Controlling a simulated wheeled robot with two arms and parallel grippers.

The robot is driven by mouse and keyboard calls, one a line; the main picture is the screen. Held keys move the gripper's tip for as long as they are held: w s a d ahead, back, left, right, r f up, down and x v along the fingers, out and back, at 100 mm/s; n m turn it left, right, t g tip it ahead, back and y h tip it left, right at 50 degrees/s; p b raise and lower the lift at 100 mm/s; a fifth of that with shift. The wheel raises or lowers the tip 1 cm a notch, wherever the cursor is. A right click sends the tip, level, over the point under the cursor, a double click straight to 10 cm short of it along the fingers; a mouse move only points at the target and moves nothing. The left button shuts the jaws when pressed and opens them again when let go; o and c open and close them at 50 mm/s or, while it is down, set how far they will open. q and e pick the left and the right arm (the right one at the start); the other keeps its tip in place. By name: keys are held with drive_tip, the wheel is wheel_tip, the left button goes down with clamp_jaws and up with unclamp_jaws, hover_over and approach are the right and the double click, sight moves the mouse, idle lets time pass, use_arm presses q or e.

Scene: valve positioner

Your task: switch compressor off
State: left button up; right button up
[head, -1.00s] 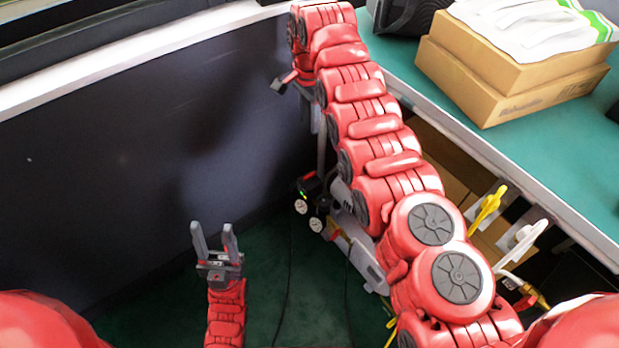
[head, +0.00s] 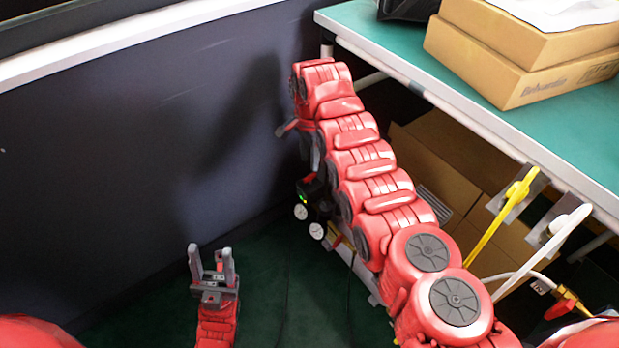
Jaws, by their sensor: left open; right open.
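The compressor (head: 316,190) stands on the floor near the dark wall, under the corner of the bench. Two round gauges (head: 301,212) and a small green light show on it. Most of its body is hidden behind my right arm. My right gripper (head: 284,130) is at the far end of the red arm, above the compressor and near the wall; it is open, with its fingers partly hidden. My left gripper (head: 210,262) points up, open and empty, to the left of the compressor and apart from it. The compressor's switch cannot be made out.
A green-topped bench (head: 390,50) runs along the right, with cardboard boxes (head: 520,60) on it. The dark wall (head: 110,140) closes the left. Green floor is free around my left gripper.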

sight(310, 177)
wheel_tip(310, 177, down, 6)
drive_tip(key=shift+f+b, duration=0.25)
drive_tip(key=shift+b, duration=0.75)
clamp_jaws()
